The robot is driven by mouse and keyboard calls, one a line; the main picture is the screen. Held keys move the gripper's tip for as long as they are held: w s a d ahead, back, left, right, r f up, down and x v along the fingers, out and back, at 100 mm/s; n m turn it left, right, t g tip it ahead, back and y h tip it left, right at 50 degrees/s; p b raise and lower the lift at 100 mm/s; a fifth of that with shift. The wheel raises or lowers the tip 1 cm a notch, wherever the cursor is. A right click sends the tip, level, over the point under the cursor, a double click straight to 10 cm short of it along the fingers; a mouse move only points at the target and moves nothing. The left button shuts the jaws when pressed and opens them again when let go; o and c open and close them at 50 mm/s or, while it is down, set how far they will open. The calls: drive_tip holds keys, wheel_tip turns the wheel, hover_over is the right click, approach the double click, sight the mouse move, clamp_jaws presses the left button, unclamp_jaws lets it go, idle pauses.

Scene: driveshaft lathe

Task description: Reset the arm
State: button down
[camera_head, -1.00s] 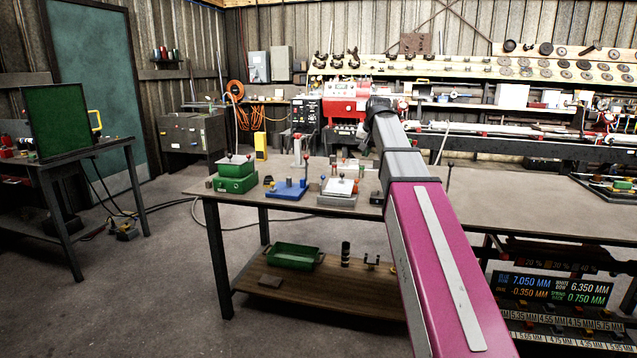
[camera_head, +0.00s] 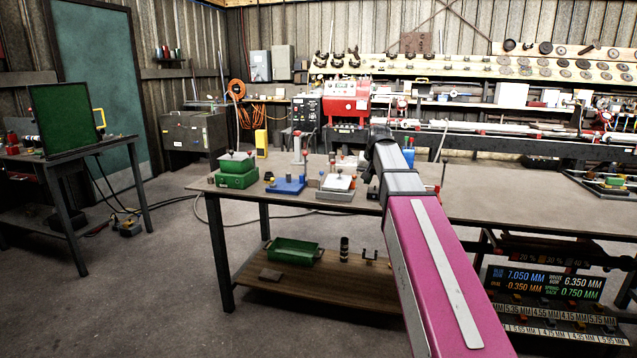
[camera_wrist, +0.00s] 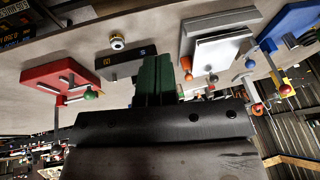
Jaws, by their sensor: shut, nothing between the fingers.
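My arm, magenta and grey, reaches out over the workbench (camera_head: 480,200) in the head view, its far joint raised above the bench top. My gripper is hidden behind the arm there. In the wrist view my gripper (camera_wrist: 157,72) shows as dark green fingers closed together with nothing between them. The fingers lie in front of a dark block (camera_wrist: 120,66), a red fixture (camera_wrist: 60,76) and a white-topped grey fixture (camera_wrist: 218,48). I cannot tell their exact distance from these.
The bench holds a green box (camera_head: 237,178), a blue fixture (camera_head: 286,186) and a white-topped fixture (camera_head: 337,185). A lower shelf holds a green tray (camera_head: 291,252). A red and black machine (camera_head: 345,104) stands behind. The floor at left of the bench is open.

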drive_tip(key=s+f+g, duration=0.1)
drive_tip(key=s+f, duration=0.8)
drive_tip(key=f, duration=0.3)
drive_tip(key=s+d+f+n+g, duration=0.1)
drive_tip(key=s+f, duration=0.7)
drive_tip(key=f, duration=0.4)
drive_tip(key=s+f+n+g+h, duration=0.1)
drive_tip(key=s+f+g, duration=0.1)
drive_tip(key=s+f, duration=0.7)
wheel_tip(320, 180, down, 4)
drive_tip(key=shift+s+d+r, duration=0.15)
drive_tip(key=shift+s+d, duration=0.05)
drive_tip(key=shift+s, duration=0.1)
drive_tip(key=shift+a, duration=0.1)
